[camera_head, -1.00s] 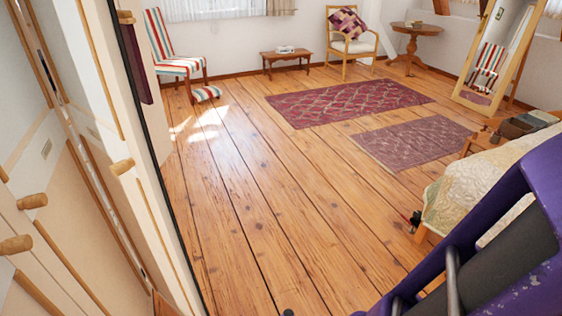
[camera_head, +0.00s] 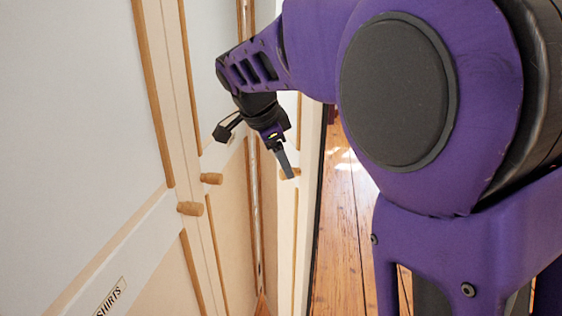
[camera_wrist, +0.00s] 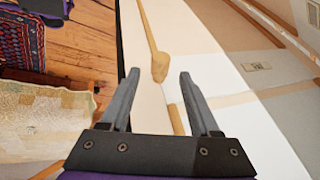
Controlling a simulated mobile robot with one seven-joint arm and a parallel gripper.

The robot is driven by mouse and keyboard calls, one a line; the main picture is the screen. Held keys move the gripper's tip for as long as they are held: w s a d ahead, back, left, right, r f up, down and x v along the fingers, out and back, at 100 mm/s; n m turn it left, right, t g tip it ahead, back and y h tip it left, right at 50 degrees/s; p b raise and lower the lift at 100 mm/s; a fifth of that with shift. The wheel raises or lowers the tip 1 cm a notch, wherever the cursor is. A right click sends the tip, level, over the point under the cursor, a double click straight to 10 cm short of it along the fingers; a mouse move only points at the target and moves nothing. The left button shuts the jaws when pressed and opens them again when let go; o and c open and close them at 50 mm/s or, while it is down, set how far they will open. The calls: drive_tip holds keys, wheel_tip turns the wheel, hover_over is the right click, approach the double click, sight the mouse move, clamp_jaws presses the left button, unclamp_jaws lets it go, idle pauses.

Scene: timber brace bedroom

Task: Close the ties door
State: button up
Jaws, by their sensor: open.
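A white wardrobe door with wooden trim (camera_head: 289,230) stands beyond the gap in the wardrobe front, seemingly ajar. I cannot read a ties label on it. Its round wooden knob (camera_head: 290,174) is partly hidden by my gripper (camera_head: 284,160). In the wrist view the knob (camera_wrist: 160,67) shows between the fingertips of my gripper (camera_wrist: 159,76), on the pale door face (camera_wrist: 143,105). The fingers are wide apart, one on each side of the knob, with visible space on both sides. How deep the knob sits between them is hard to tell.
Two more wooden knobs, one nearer (camera_head: 190,209) and one farther (camera_head: 211,178), stick out from neighbouring doors. A label reading SHIRTS (camera_head: 110,297) is on the nearest door. A quilted bed (camera_wrist: 40,125) and patterned rug (camera_wrist: 18,40) lie left in the wrist view. Wooden floor (camera_head: 345,230) is open beyond the door.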

drive_tip(key=shift+x, duration=1.55)
clamp_jaws()
